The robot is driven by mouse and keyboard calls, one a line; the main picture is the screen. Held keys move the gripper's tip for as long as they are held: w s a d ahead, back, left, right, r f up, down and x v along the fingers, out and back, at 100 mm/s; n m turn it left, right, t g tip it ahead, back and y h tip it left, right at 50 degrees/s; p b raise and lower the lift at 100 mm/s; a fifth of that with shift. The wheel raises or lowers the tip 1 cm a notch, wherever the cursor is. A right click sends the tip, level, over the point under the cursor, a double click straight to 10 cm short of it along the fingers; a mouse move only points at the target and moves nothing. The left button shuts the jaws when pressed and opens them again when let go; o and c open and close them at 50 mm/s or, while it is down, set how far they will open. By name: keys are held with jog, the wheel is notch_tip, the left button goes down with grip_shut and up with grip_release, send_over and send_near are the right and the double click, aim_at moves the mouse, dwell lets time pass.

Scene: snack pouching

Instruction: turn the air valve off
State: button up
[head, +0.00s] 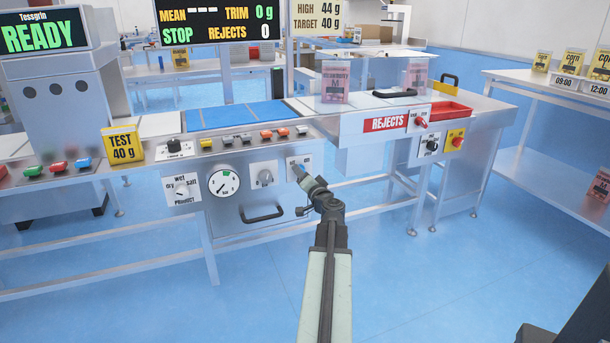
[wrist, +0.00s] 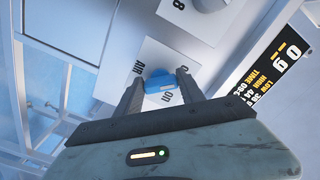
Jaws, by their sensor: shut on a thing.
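The air valve has a blue handle (wrist: 159,86) on a white plate marked AIR (wrist: 146,58). The word "on" shows on the plate beside the handle in the wrist view. My gripper (wrist: 158,79) is shut on the blue handle, one finger at each side. In the head view my gripper (head: 307,184) reaches the small white valve plate (head: 306,161) on the front of the checkweigher, right of a grey knob. My gripper partly hides the handle there, so I cannot tell exactly which way it points.
A round gauge (head: 224,184), a grey knob (head: 265,177) and a black pull handle (head: 262,213) sit left of the valve on the same front. Coloured buttons line the edge above. The red REJECTS label (head: 387,124) is to the right. The floor in front is clear.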

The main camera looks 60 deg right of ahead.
jog(key=shift+a+f+n, duration=0.1)
jog(key=shift+n, duration=0.5)
jog(key=o, duration=1.4)
jog(key=shift+c, duration=0.2)
jog(key=v, duration=0.7)
jog(key=shift+s+a, duration=0.2)
